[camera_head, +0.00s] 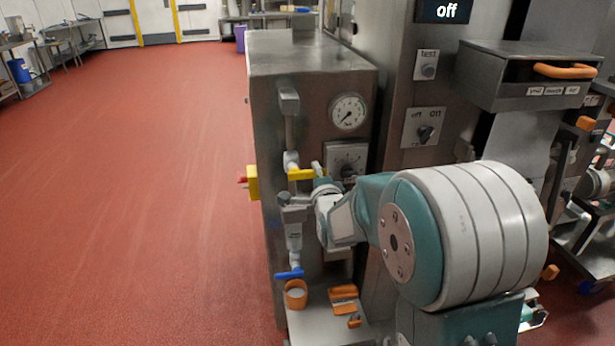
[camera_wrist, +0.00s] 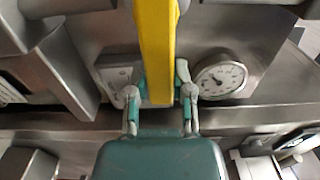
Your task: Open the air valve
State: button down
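The yellow lever of the air valve (camera_head: 304,174) lies level across an upright pipe on the front of the steel cabinet. In the wrist view this yellow lever (camera_wrist: 158,45) runs down from the top edge to between my fingers. My gripper (camera_head: 318,171) is at the lever's right end, largely hidden by my own wrist. In the wrist view my gripper (camera_wrist: 161,85) has one finger on each side of the lever, very close to its edges. Whether the fingers touch or press it does not show clearly.
A round gauge (camera_head: 348,112) and a dial plate (camera_head: 347,161) sit right of the valve. Below are a blue handle (camera_head: 289,274), an orange cup (camera_head: 296,293) and orange parts (camera_head: 343,292) on a shelf. The red floor (camera_head: 130,180) to the left is clear.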

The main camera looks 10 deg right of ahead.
aim_at(310, 170)
jog(key=n, duration=0.1)
jog(key=r+n, duration=0.1)
jog(key=n, duration=0.3)
jog(key=shift+a+r, duration=0.25)
jog(key=shift+r, duration=0.15)
jog(key=n, duration=0.2)
jog(key=a+r+n, duration=0.1)
jog(key=n, duration=0.1)
jog(key=shift+r, duration=0.3)
jog(key=shift+a+r+n, duration=0.3)
jog(key=shift+a+n, duration=0.15)
jog(key=shift+n, duration=0.7)
jog(key=shift+a+r+n, duration=0.25)
jog(key=shift+a+n, duration=0.2)
jog(key=shift+n, duration=0.7)
jog(key=shift+a+r+n, duration=0.15)
jog(key=shift+a+n, duration=0.35)
jog(key=shift+n, duration=0.65)
jog(key=shift+a+r+n, duration=0.1)
jog(key=shift+a+n, duration=0.35)
jog(key=shift+n, duration=0.7)
jog(key=shift+c, duration=1.7)
grip_release()
jog(key=shift+s, duration=2.5)
